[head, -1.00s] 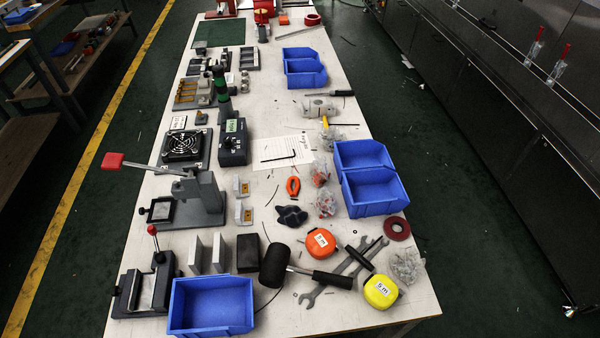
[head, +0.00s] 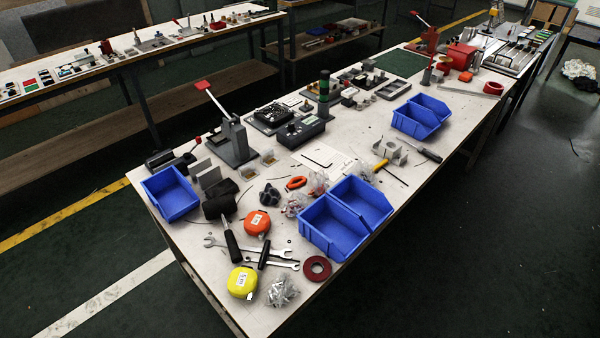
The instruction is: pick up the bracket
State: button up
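No part is plainly marked as the bracket. A pale grey metal piece with upright lugs (head: 391,151) lies on the workbench (head: 205,236), right of centre, behind the blue bins, and could be it. Two small grey angled pieces with orange-yellow patches, a nearer one (head: 248,172) and a farther one (head: 267,158), sit beside the lever press and could also be brackets. They are too small to tell for sure. My gripper is not in view.
Blue bins stand at the left end (head: 171,193), front middle (head: 333,225) and farther back (head: 420,115). Tape measures, orange (head: 257,222) and yellow (head: 242,282), lie near wrenches. A lever press (head: 233,141) rises behind.

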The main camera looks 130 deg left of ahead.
aim_at(268, 158)
jog(key=i, duration=0.25)
jog(key=z, duration=2.85)
jog(key=k, duration=2.35)
jog(key=z, duration=1.8)
